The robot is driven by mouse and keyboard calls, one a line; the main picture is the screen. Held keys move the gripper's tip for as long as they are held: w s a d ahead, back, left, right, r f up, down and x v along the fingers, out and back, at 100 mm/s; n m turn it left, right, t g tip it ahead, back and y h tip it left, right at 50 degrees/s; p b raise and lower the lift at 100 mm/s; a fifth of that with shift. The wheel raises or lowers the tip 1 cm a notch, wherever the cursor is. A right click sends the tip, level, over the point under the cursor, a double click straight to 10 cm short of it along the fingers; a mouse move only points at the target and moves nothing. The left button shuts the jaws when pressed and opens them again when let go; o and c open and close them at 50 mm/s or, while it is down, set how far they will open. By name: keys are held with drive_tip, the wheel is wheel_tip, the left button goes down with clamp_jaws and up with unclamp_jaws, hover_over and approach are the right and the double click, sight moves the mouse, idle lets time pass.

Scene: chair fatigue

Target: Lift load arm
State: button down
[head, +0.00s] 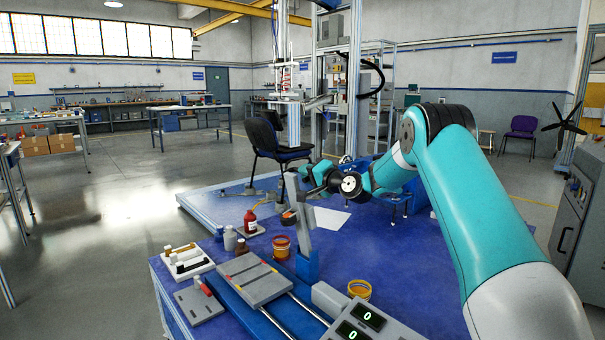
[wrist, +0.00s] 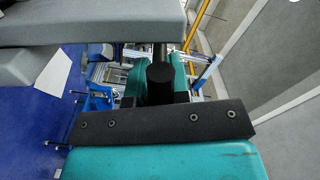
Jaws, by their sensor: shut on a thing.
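The load arm (head: 299,205) looks like a grey flat lever. It stands steeply, leaning slightly left, above a blue bracket (head: 307,265) on the blue bench. My gripper (head: 300,180) is at the upper part of this lever and is shut on it; the fingertips are small and partly hidden in the head view. In the wrist view a broad grey bar (wrist: 90,25), which looks like the load arm, crosses the top left close to the camera. The fingertips cannot be made out there.
A black chair (head: 275,140) stands in the test frame behind. Open floor lies left.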

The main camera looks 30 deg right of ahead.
idle(0.3)
drive_tip(key=c, duration=1.1)
unclamp_jaws()
drive_tip(key=s+d, duration=0.3)
drive_tip(key=s, duration=1.4)
drive_tip(key=shift+d+b, duration=0.2)
drive_tip(key=shift+b, duration=0.25)
